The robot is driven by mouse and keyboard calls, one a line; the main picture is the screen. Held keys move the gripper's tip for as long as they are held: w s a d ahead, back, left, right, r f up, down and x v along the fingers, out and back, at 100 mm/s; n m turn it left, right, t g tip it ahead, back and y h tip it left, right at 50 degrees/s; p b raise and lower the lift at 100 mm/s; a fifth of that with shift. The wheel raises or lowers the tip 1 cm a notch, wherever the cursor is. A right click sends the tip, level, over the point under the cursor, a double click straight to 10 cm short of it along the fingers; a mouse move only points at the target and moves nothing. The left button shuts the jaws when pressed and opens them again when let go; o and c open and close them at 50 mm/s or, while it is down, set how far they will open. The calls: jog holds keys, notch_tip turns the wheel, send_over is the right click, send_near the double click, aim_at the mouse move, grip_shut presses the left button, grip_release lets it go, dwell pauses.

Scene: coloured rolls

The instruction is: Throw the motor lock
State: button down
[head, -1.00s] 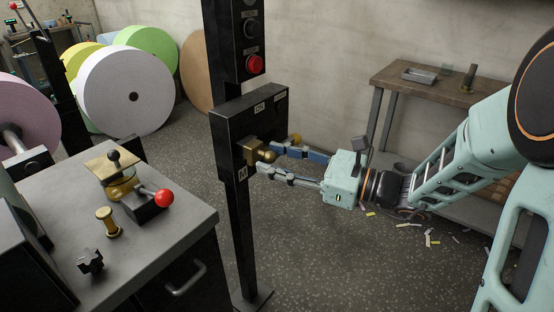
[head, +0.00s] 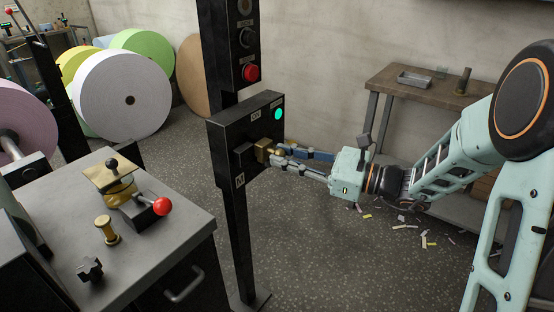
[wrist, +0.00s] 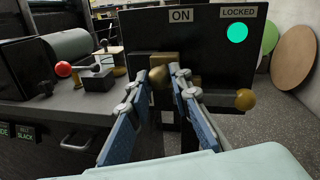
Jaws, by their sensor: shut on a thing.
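The motor lock is a black box (head: 232,140) on a dark post. A brass block with a round brass knob (wrist: 160,73) sits on its front face, by the "ON" label (wrist: 181,15). My gripper (head: 277,155) reaches in from the right and is shut on the brass knob. In the wrist view its blue-padded fingers (wrist: 163,82) are on either side of the knob. A green lamp (head: 278,114) is lit on the box; in the wrist view the lamp (wrist: 237,33) is below the "LOCKED" label (wrist: 238,12). The fingers partly hide the block's lower part.
A red button (head: 250,73) is on the post above. A second brass ball (wrist: 245,99) sticks out at the box's lower right. A grey cabinet (head: 190,225) with a red-knobbed lever (head: 162,206) stands left. A wooden bench (head: 410,85) is behind. Floor between is mostly clear.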

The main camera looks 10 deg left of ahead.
jog(key=shift+w+d, duration=0.15)
jog(key=shift+w, duration=0.15)
jog(key=c, duration=1.7)
grip_release()
jog(key=shift+w, duration=0.1)
jog(key=shift+c, duration=0.2)
jog(key=s+d, duration=0.2)
jog(key=d, duration=1)
jog(key=shift+s, duration=0.2)
jog(key=shift+a, duration=0.1)
